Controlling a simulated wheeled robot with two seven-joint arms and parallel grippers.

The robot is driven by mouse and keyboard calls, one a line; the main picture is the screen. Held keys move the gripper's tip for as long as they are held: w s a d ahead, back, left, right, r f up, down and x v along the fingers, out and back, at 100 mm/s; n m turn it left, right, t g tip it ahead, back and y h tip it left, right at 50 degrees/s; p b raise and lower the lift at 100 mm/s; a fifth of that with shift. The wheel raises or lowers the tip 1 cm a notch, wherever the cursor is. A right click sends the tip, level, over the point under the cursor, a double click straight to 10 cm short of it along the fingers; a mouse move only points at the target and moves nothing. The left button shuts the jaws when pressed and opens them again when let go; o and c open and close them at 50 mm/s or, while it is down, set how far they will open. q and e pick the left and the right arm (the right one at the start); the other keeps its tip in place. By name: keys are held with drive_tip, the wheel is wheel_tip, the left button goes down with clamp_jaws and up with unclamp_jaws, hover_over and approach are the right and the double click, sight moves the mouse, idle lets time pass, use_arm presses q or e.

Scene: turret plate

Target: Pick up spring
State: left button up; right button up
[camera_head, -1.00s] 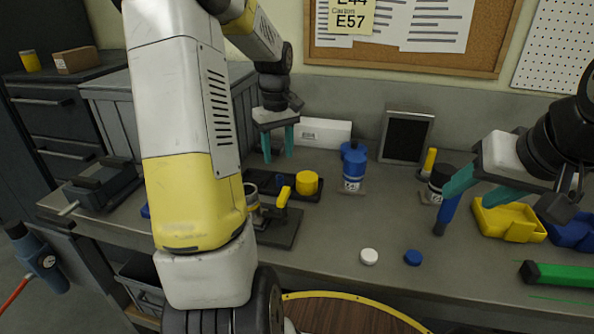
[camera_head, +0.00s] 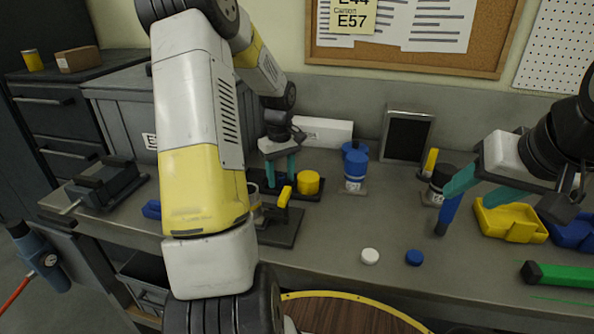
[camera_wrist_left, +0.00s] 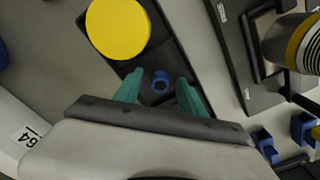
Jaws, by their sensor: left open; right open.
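My left gripper (camera_head: 280,180) is open and points down over the dark tray (camera_head: 315,195) on the bench. In the left wrist view, a small blue hollow part (camera_wrist_left: 160,82), seen end-on, is on the tray between the tips of my open left gripper (camera_wrist_left: 158,84). It appears to be the spring, but its coils cannot be made out. A gap shows on either side of it. It is hard to make out in the head view. A yellow round part (camera_head: 308,183) sits on the same tray.
A fixture with a yellow handle (camera_head: 284,197) stands in front of the tray. A blue bottle (camera_head: 355,172) stands to its right. A yellow bin (camera_head: 510,222) is at right. The bench middle is clear.

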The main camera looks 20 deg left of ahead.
use_arm(q)
clamp_jaws()
